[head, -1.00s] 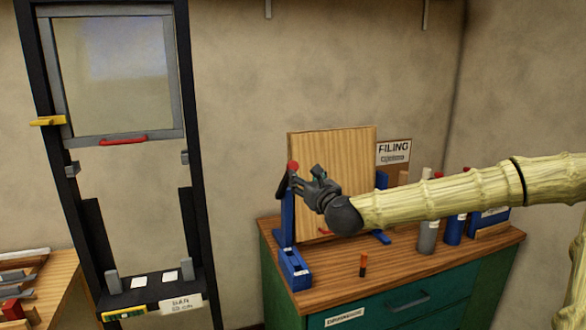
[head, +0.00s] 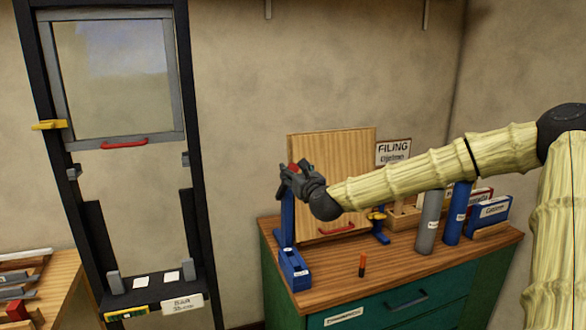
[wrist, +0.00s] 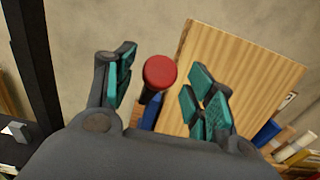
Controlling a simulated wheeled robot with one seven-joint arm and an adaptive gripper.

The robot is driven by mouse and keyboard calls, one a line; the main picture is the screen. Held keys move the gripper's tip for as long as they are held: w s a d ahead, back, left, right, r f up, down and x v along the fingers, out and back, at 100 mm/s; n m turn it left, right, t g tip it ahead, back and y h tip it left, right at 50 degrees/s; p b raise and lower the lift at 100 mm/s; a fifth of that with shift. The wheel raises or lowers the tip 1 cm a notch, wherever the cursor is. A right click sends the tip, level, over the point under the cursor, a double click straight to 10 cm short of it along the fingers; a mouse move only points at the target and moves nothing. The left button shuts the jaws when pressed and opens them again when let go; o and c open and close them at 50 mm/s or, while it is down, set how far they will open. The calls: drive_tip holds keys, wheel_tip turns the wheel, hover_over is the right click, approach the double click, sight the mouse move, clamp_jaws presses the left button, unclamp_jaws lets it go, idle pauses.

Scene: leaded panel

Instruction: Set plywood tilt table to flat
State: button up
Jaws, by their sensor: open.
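The plywood tilt table (head: 345,165) stands steeply tilted, close to upright, on a blue stand (head: 289,225) on the bench. A red handle (head: 337,230) is on its lower part. A red-knobbed lever (wrist: 159,72) stands at the left side of the table. My gripper (head: 291,175) is at this lever. In the wrist view my open gripper (wrist: 165,90) has its fingers on either side of the red knob, with visible gaps. In the head view the gripper hides most of the knob.
A green cabinet with a wooden top (head: 400,262) carries the table. A small orange-and-black tool (head: 362,265) lies in front. Grey (head: 430,222) and blue cylinders (head: 457,213) stand at right. A black frame (head: 91,220) with a pane stands left.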

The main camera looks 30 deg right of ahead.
drive_tip(key=shift+x, duration=1)
clamp_jaws()
